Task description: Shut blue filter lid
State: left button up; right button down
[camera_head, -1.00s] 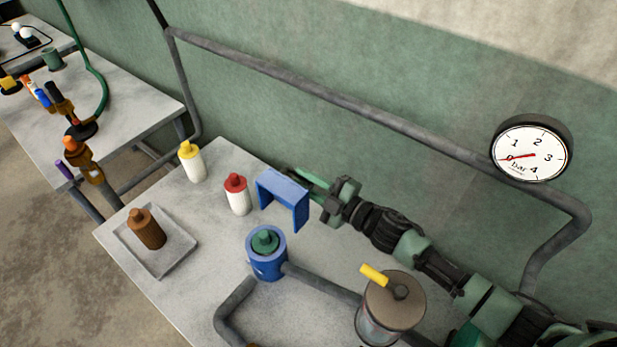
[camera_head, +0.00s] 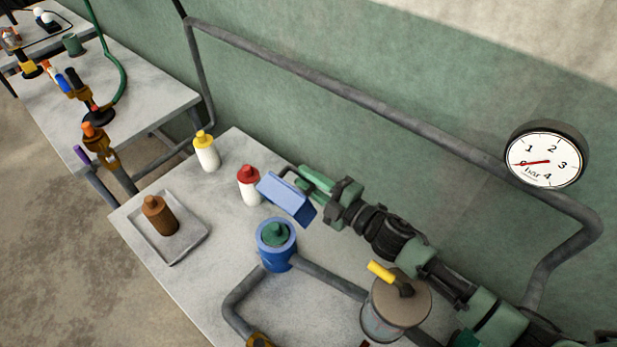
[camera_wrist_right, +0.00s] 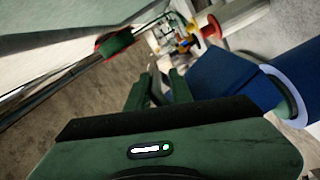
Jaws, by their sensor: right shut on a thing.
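The blue filter lid (camera_head: 287,197) is a bent blue piece, tilted above and behind the round blue filter housing (camera_head: 276,258). The housing is open at the top and has a green knobbed insert (camera_head: 276,233) inside. The lid is apart from its rim. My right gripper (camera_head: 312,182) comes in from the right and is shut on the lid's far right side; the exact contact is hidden. In the wrist view the dark blue lid (camera_wrist_right: 215,75) lies right of the fingers, with the housing's pale rim (camera_wrist_right: 290,92) beyond it. My left gripper is not in view.
White bottles with yellow (camera_head: 206,152) and red caps (camera_head: 249,188) stand behind and left of the lid. A brown bottle (camera_head: 160,215) sits in a tray (camera_head: 178,258). A grey pipe (camera_head: 325,277) joins the housing to a glass vessel (camera_head: 382,322). A gauge (camera_head: 545,157) is at the wall.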

jog(key=shift+w+a+r, duration=0.1)
jog(key=shift+a+r, duration=0.05)
jog(key=shift+r, duration=0.5)
jog(key=c, duration=1.5)
grip_release()
jog(key=shift+o, duration=0.2)
jog(key=shift+s, duration=0.2)
jog(key=shift+f, duration=0.3)
jog(key=b+v, duration=0.2)
jog(key=v, duration=0.5)
jog(key=shift+s+d, duration=0.25)
jog(key=shift+s, duration=0.05)
jog(key=shift+r, duration=0.1)
